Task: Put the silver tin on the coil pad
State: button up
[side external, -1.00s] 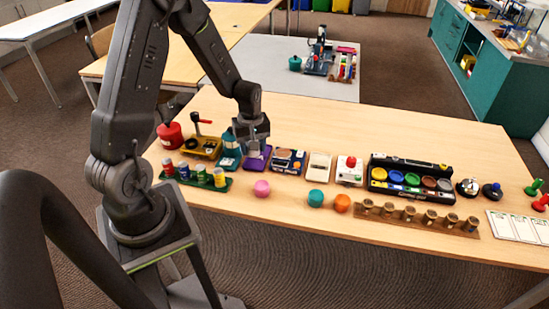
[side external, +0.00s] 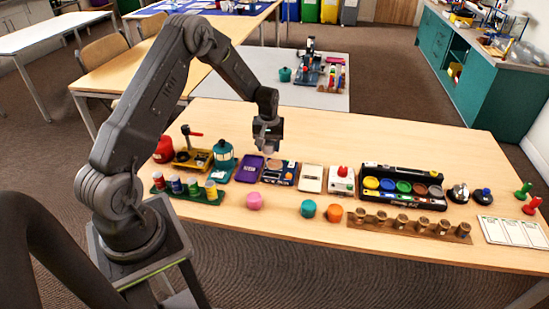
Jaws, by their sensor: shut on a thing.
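My gripper (side external: 267,145) is above the back left part of the wooden table, shut on a small light-grey object that looks like the silver tin (side external: 267,151). The fingers hide most of it. It appears to hang above the gap between a flat purple tray (side external: 249,168) and a blue-edged board with a coppery patch (side external: 282,173). This board may be the coil pad; its markings are too small to be sure. The held object seems clear of both, though the exact height is hard to tell.
A green rack of coloured tins (side external: 186,190) and a teal lantern (side external: 223,155) stand left. A cream box (side external: 311,178), a white box with a red knob (side external: 342,180) and a black case (side external: 403,201) stand right. Pink (side external: 254,201), teal (side external: 308,208) and orange (side external: 334,213) pieces sit in front.

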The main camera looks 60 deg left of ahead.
aim_at(275, 164)
jog(key=shift+w+d+f, duration=0.6)
jog(key=shift+w+f, duration=0.1)
jog(key=shift+w, duration=0.05)
jog(key=shift+f, duration=1.85)
jog(key=shift+f, duration=0.15)
jog(key=o, duration=0.7)
jog(key=shift+c, duration=0.2)
